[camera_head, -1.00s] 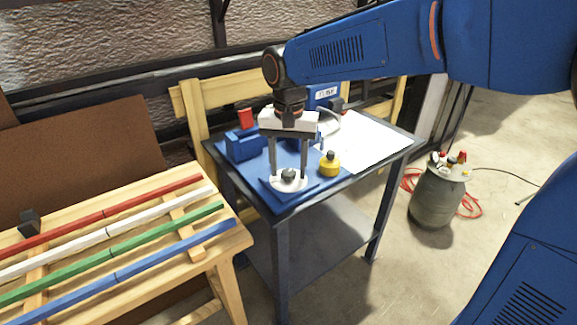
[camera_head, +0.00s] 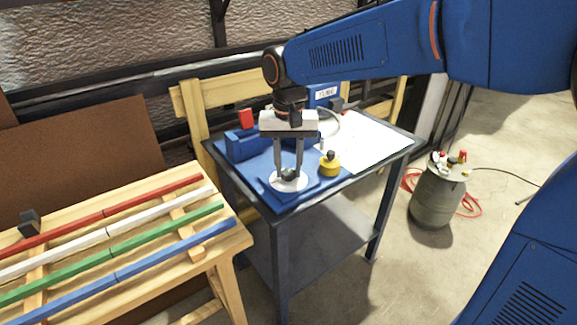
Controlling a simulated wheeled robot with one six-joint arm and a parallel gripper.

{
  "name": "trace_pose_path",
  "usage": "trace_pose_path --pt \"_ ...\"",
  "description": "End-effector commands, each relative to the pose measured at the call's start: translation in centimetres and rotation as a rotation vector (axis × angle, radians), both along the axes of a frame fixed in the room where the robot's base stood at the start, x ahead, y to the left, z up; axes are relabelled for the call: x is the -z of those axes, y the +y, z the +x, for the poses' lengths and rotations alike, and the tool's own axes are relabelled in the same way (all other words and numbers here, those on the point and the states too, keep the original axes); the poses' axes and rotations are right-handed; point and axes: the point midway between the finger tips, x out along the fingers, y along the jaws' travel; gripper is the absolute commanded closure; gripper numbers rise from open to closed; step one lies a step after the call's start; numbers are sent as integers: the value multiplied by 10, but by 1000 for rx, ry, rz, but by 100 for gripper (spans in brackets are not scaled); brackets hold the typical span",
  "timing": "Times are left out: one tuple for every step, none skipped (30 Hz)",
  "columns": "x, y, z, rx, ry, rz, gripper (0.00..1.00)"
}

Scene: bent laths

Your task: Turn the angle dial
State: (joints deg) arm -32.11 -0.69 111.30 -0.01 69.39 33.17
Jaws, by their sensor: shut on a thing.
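The angle dial is a round white disc with a dark knob (camera_head: 289,181) at its middle. It sits on a blue plate at the front of a blue machine on the small dark table (camera_head: 345,183). My gripper (camera_head: 289,174) points straight down over the dial. Its two fingers are shut on the dark knob, one on each side. The fingers hide part of the knob, and the dial's markings are too small to read. A small display (camera_head: 327,92) stands behind at the back of the machine, its digits too small to read.
A yellow knob (camera_head: 330,163) stands close to the right of my gripper. A blue block (camera_head: 247,143) and a red part (camera_head: 246,118) are behind left. White paper (camera_head: 370,140) covers the table's right. Red, white, green and blue laths lie on a wooden bench (camera_head: 222,248) at left.

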Motion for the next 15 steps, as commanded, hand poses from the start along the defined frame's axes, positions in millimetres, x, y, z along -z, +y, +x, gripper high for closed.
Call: trace_pose_path --pt "0 0 0 -36 0 0 93" --pt "0 0 0 -61 0 0 93" --pt "0 0 0 -97 0 0 93" --pt "0 0 0 -125 0 0 93" --pt "0 0 0 -152 0 0 93" --pt "0 0 0 -191 0 0 93" --pt "0 0 0 -220 0 0 93" --pt "0 0 0 -248 0 0 93" --pt "0 0 0 -287 0 0 93" --pt "0 0 0 -315 0 0 93" --pt "0 0 0 -344 0 0 93" --pt "0 0 0 -382 0 0 93" --pt "0 0 0 -411 0 0 93" --pt "0 0 0 -439 0 0 93" --pt "0 0 0 -478 0 0 93"
